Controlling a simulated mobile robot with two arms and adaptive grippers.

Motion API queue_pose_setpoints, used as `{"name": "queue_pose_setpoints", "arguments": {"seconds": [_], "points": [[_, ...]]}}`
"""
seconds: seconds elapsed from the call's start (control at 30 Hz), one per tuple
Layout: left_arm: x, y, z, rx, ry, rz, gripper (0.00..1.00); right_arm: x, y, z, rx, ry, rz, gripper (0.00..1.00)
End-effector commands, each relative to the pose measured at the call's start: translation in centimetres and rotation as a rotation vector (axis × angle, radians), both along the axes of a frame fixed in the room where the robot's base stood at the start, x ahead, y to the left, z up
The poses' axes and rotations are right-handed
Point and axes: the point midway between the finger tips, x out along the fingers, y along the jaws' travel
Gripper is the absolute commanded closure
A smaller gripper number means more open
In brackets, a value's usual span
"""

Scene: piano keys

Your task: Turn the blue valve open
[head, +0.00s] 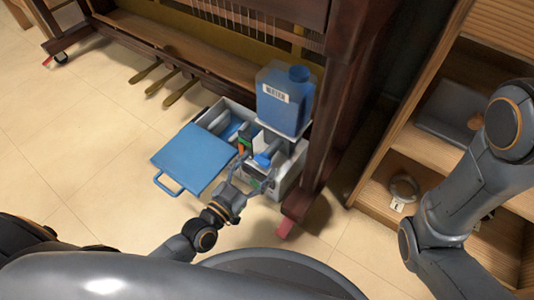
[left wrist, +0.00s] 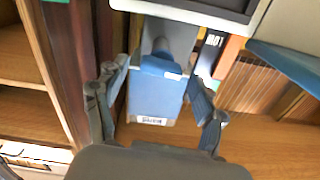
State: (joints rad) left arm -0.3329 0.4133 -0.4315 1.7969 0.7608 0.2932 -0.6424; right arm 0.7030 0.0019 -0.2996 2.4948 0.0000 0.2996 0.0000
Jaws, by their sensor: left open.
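The blue valve (head: 262,160) is a small blue knob on the white unit below the blue water container (head: 281,98). My left gripper (head: 257,170) is open and empty, with its fingers spread on either side of the valve. In the left wrist view, a blue part that looks like the valve (left wrist: 160,67) lies between the open fingers (left wrist: 157,82), with the labelled blue container behind it. I cannot tell whether the fingers touch the valve. My right gripper is out of view; only my right arm shows.
An open box with a blue lid (head: 192,158) lies left of the valve. A dark wooden piano frame (head: 335,110) with pedals (head: 181,91) stands around and behind it. A wooden shelf (head: 385,165) is at the right. The tiled floor (head: 90,150) at the left is clear.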

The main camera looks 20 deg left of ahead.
Motion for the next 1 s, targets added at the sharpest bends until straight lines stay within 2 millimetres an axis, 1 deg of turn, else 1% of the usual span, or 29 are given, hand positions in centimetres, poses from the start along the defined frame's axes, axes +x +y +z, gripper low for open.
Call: {"name": "queue_pose_setpoints", "arguments": {"seconds": [0.4, 0.43, 0.47, 0.5, 0.67, 0.7, 0.83, 1.0], "points": [[-0.1, 0.0, 0.0, -0.001, 0.001, 0.000, 0.30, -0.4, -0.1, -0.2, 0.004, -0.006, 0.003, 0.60], [-0.1, 0.0, 0.0, -0.001, 0.001, 0.000, 0.34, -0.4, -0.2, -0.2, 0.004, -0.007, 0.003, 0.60], [-0.1, 0.0, 0.0, -0.001, 0.001, 0.000, 0.40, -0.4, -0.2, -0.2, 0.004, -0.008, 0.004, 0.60], [-0.1, 0.0, 0.0, 0.000, 0.001, 0.000, 0.49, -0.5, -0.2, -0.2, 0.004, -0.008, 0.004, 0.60], [-0.1, 0.0, 0.0, 0.000, 0.001, 0.000, 0.81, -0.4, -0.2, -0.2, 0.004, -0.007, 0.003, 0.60], [-0.1, 0.0, 0.0, -0.001, 0.001, 0.000, 0.85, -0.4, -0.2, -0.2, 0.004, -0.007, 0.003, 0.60], [-0.1, 0.0, 0.1, -0.017, 0.007, 0.000, 0.85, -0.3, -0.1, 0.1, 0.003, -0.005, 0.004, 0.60], [0.0, 0.0, 0.2, -0.102, 0.039, -0.001, 0.85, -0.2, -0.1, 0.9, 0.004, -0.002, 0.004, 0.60]]}}
